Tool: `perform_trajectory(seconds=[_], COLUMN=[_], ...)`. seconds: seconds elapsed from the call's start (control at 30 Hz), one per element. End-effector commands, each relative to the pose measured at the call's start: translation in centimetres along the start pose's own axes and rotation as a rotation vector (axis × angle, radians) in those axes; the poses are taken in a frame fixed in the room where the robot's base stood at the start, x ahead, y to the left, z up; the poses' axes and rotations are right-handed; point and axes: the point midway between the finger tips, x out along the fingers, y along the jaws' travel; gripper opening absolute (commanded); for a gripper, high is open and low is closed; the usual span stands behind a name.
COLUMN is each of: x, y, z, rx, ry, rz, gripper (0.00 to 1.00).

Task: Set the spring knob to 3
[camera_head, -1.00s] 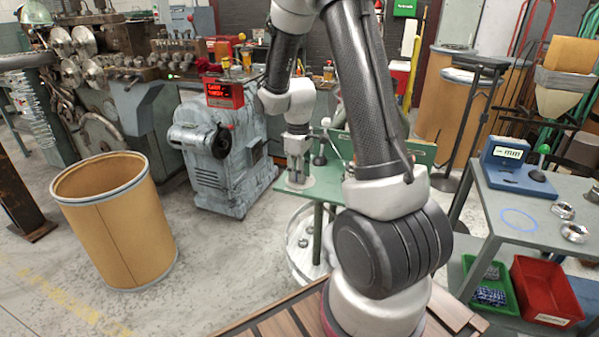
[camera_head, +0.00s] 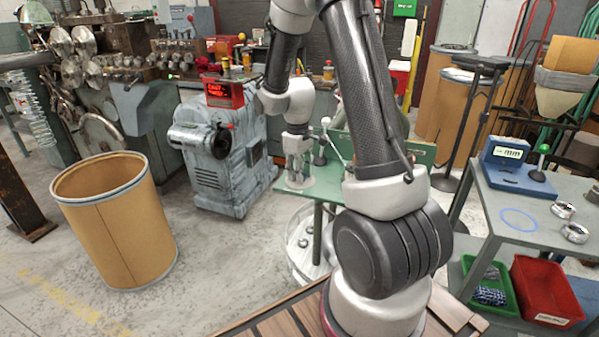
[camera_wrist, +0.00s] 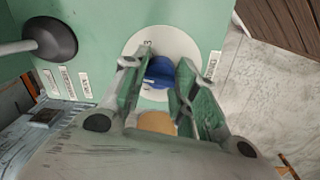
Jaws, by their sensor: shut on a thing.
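The spring knob (camera_wrist: 160,72) is blue and sits on a round white dial (camera_wrist: 181,45) on a green panel. A digit that looks like 3 shows near the dial's upper left edge, and a small mark shows below the knob. The knob's pointer cannot be made out clearly. My gripper (camera_wrist: 158,68) is shut on the knob, one finger on each side, covering parts of the dial. In the head view my gripper (camera_head: 297,176) points down at the green table (camera_head: 325,187), where the white dial shows under it and the knob is hidden.
A black round-ended lever (camera_wrist: 52,39) stands left of the dial, beside several small white labels. In the head view, a grey machine (camera_head: 225,150) with a red display and a tan drum (camera_head: 118,225) stand left. A side table (camera_head: 500,205) with a gauge stands right.

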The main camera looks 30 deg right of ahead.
Motion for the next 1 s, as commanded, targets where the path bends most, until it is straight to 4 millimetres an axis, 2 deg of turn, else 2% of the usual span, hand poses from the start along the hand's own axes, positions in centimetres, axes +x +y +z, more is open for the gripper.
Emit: perform_trajectory(seconds=[0.7,1.0], x=[-0.04,-0.05], y=[0.18,0.24], z=[-0.17,-0.17], rx=[0.641,0.823], ry=[-0.035,-0.045], rz=[0.001,0.001], gripper=[0.05,0.05])
